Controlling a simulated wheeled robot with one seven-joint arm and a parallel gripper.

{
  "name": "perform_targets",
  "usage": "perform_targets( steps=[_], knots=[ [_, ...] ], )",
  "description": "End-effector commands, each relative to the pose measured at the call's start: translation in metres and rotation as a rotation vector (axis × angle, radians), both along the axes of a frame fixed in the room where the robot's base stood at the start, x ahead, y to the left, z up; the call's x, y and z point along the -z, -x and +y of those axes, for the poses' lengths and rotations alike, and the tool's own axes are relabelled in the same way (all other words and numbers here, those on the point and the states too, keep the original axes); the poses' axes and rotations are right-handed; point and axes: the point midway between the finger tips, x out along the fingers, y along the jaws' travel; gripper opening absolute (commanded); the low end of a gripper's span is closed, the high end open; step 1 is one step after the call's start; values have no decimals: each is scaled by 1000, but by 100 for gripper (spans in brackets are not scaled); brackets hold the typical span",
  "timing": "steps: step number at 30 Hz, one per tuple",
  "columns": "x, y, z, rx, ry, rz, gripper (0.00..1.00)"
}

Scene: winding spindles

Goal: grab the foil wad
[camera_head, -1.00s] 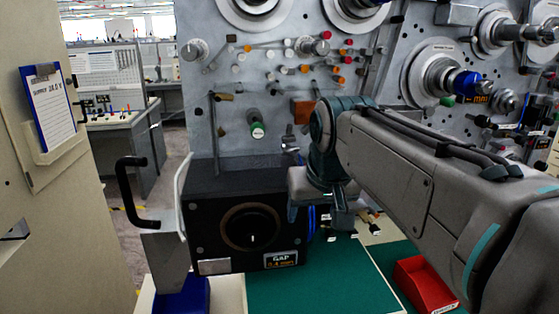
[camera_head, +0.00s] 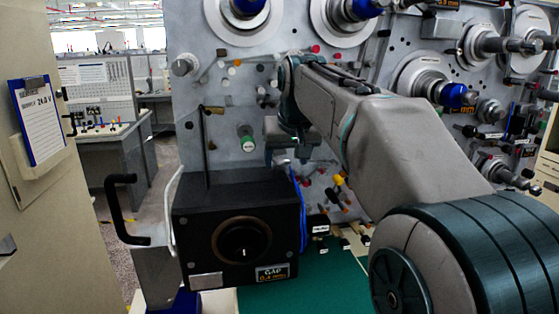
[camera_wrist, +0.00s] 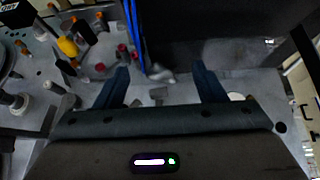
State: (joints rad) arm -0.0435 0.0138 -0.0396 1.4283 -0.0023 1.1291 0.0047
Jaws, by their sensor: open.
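My gripper (camera_head: 291,154) is open, above the back right edge of a black box marked GAP (camera_head: 225,195) in the head view. In the wrist view its two dark fingers (camera_wrist: 160,78) stand wide apart with nothing clamped between them. A small, pale grey, crumpled-looking lump (camera_wrist: 161,74) shows between and just beyond the fingertips, by the box's dark side; it seems to be the foil wad, but the picture is dim. I cannot pick the wad out for certain in the head view.
Blue cables (camera_head: 299,205) run down the box's right side. A grey panel (camera_head: 215,100) with pegs and spindles rises behind. A black handle (camera_head: 123,205) stands left of the box.

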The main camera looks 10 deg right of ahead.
Motion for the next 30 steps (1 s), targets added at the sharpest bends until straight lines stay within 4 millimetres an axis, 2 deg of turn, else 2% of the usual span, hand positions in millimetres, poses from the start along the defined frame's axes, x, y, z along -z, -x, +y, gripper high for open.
perform_targets(
  steps=[8, 13, 15, 21, 27, 28, 30],
  knots=[
    [-1, -17, 0, 0, 0, 1, 64],
    [-2, -40, 0, 0, 0, 2, 64],
    [10, -46, 0, 0, 0, 4, 64],
    [25, -55, 0, -1, -1, -1, 64],
    [26, -55, 0, -1, -1, -1, 64],
    [26, -55, 0, -1, -1, -1, 61],
    [26, -55, 0, -1, -1, -1, 41]
  ],
)
